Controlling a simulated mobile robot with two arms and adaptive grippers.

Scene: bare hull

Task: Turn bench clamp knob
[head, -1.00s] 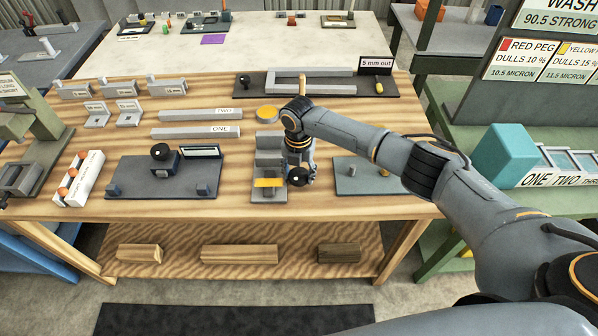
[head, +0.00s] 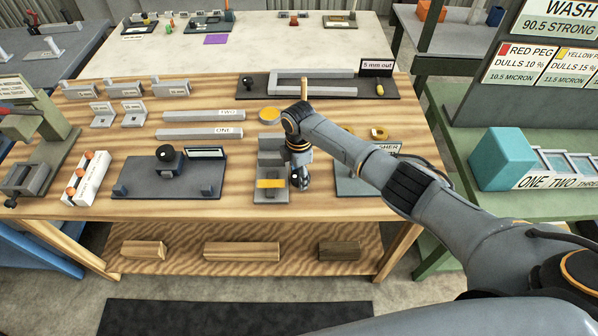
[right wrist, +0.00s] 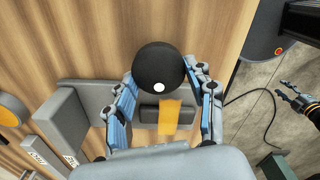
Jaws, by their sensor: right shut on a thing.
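The bench clamp is a grey block fixture (head: 268,143) with a yellow strip (head: 270,184), near the table's front edge. Its round black knob (right wrist: 159,70) bears a white dot, seen at its lower edge in the right wrist view. My right gripper (head: 298,178) reaches down at the clamp's right side. In the right wrist view its two blue-padded fingers (right wrist: 164,88) stand on either side of the knob, shut on it. A gripper, apparently my left one (right wrist: 284,90), hangs over the floor at the right of the wrist view; its finger opening is too small to tell.
A dark plate with another black knob (head: 166,153) lies left of the clamp. A grey plate (head: 350,184) lies to the right, partly behind my arm. Bars (head: 200,133) and a yellow disc (head: 270,114) lie beyond. Bare wood shows between them.

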